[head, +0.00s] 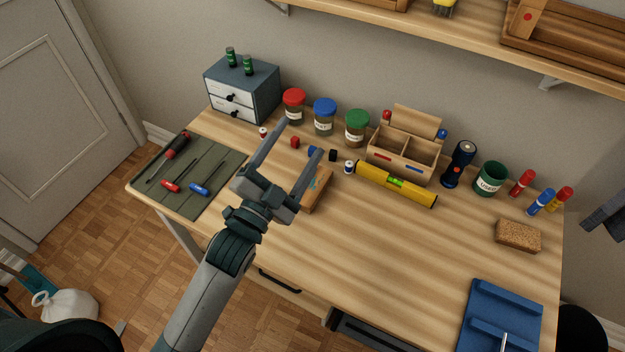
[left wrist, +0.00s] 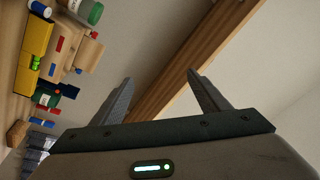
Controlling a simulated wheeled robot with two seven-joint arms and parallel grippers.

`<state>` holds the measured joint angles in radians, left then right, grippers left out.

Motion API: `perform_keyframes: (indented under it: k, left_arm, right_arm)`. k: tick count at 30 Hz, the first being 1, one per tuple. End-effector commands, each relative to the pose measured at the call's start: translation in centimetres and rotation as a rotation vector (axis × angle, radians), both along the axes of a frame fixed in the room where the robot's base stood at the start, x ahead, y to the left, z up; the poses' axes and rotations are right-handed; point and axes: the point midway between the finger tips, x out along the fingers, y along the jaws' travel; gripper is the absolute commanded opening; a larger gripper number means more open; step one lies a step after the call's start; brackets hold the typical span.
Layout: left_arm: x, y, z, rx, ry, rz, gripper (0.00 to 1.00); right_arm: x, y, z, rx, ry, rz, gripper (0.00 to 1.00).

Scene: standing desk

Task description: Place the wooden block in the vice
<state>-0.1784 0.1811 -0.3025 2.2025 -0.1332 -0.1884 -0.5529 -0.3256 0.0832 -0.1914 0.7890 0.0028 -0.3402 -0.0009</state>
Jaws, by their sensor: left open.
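The wooden block (head: 318,190), orange-brown with a teal mark, lies on the desk, left of centre in the head view. My left gripper partly hides it. My left gripper (head: 302,137) is open, with nothing between its fingers, and appears above the desk in front of the block. In the left wrist view the open fingers (left wrist: 160,76) point towards the wall and shelf. The blue vice (head: 488,308), with a pale metal bar, is at the front right of the desk, cut off by the frame's bottom edge. My right gripper is out of view.
A yellow level (head: 396,184), a wooden organiser (head: 402,160) and lidded jars stand behind. A tool mat (head: 200,190) lies left, beside a small drawer cabinet (head: 242,88). A cork-like block (head: 517,236) lies at right. The desk's front middle is clear. A shelf (head: 480,35) overhangs.

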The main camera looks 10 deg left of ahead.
Motion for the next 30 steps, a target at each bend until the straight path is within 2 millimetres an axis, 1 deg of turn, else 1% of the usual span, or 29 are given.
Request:
perform_keyframes:
  k: [1,2,3,6,9,10,12,16,25,30]
  left_arm:
    - [-0.9,1.1,-2.5,-0.093,0.144,0.012,0.69]
    - [-1.4,1.6,-4.3,-0.15,0.226,0.017,0.69]
    - [-2.3,2.2,-6.5,-0.223,0.33,0.027,0.69]
    - [-5.0,3.1,-11.0,-0.382,0.548,0.051,0.69]
    - [-7.3,3.5,-14.1,-0.496,0.697,0.072,0.69]
    - [-7.9,3.6,-14.7,-0.521,0.729,0.076,0.69]
    - [-8.8,3.6,-15.7,-0.56,0.781,0.084,0.69]
    - [-9.4,3.6,-16.4,-0.586,0.812,0.088,0.69]
    - [-9.2,3.6,-16.3,-0.583,0.808,0.087,0.69]
    - [-8.2,3.3,-16.6,-0.582,0.807,0.087,0.69]
  right_arm:
    - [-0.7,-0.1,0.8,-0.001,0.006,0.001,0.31]
    - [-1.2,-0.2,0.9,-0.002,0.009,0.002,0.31]
    - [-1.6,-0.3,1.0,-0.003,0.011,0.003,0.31]
    - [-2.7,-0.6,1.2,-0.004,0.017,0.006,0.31]
    - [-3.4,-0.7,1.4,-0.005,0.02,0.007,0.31]
    - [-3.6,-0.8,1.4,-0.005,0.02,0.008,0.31]
    - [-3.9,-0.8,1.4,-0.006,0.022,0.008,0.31]
    - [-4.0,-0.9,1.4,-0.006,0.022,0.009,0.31]
    - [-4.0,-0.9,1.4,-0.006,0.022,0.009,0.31]
    - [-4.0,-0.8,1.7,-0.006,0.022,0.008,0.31]
